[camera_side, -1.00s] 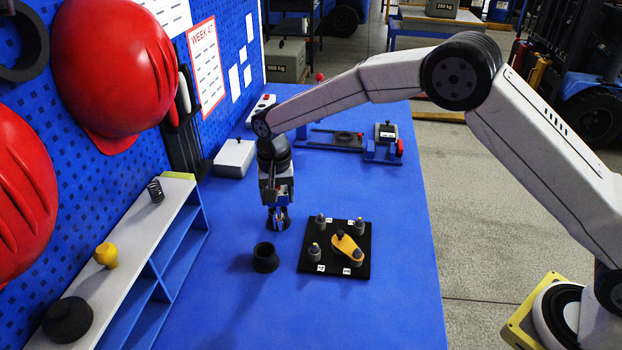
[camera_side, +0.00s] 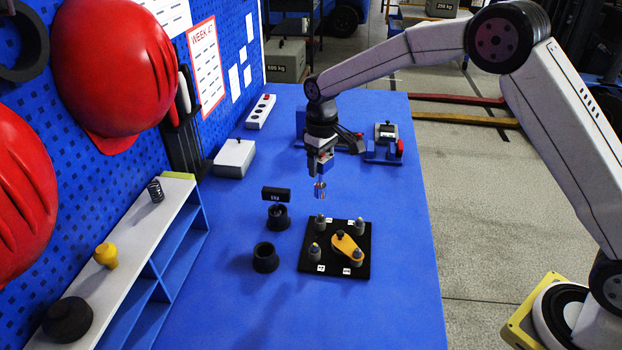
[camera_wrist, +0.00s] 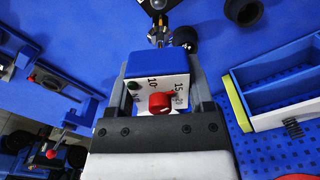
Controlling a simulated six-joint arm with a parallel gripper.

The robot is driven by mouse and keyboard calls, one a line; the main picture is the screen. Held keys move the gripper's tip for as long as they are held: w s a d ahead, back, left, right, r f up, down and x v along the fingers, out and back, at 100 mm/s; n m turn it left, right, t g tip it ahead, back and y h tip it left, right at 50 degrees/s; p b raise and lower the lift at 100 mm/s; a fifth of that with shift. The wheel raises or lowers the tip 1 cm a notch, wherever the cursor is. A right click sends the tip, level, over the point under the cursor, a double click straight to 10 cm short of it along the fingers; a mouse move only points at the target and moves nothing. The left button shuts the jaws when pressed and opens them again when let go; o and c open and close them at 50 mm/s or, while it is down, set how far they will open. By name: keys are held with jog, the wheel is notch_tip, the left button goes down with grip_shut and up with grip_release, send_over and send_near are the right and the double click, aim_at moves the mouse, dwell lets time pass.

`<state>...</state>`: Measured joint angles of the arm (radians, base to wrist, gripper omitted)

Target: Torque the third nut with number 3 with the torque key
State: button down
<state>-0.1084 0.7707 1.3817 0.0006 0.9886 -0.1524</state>
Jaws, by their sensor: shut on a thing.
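My gripper (camera_side: 321,166) is shut on the torque key, whose metal socket end (camera_side: 320,190) points down in the side view. In the wrist view the torque key (camera_wrist: 160,75) is a blue and white body with a red knob and scale marks between my fingers. The key hangs in the air above and behind the black plate (camera_side: 308,266), apart from it. The plate bears several grey posts with nuts, at the front left (camera_side: 314,252) and back left (camera_side: 320,222) among others, and small white number labels too small to read surely. A yellow lever piece (camera_side: 346,245) lies between posts.
Two dark round holders (camera_side: 265,258) (camera_side: 278,217) stand left of the plate, with a black lettered block (camera_side: 276,194) behind. A white box (camera_side: 234,158), a blue fixture (camera_side: 383,150) and a power strip (camera_side: 260,112) are farther back. A shelf (camera_side: 110,262) lines the left. The front table is clear.

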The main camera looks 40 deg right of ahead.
aim_at(321, 183)
jog(key=shift+d, duration=0.15)
jog(key=shift+f, duration=0.1)
jog(key=shift+f, duration=2.45)
jog(key=shift+f, duration=1.6)
dwell(0.8)
jog(key=shift+m, duration=0.3)
jog(key=shift+m, duration=3.5)
jog(key=shift+m, duration=1)
